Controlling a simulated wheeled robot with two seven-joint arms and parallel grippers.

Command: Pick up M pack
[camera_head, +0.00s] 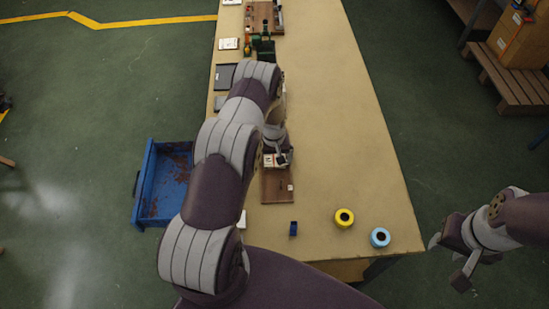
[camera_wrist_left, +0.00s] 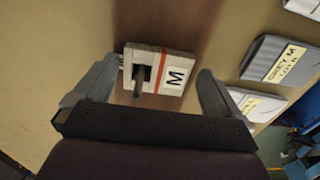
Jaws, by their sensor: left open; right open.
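The M pack (camera_wrist_left: 176,76) is a small white block with a red stripe and a black letter M. In the left wrist view it lies on a brown board, between the spread fingers of my left gripper (camera_wrist_left: 150,92). A dark upright post shows at its left part. In the head view the M pack (camera_head: 283,160) is partly hidden under my left gripper (camera_head: 277,152), at the far end of the brown board (camera_head: 275,187). My left gripper is open; I cannot tell whether its fingers touch the pack. My right gripper (camera_head: 462,262) is open and empty, off the table's right edge.
Grey packs, one labelled GREY M (camera_wrist_left: 277,60), lie beside the board. A blue drawer (camera_head: 147,188) sticks out at the table's left. The table's right side (camera_head: 345,120) is clear.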

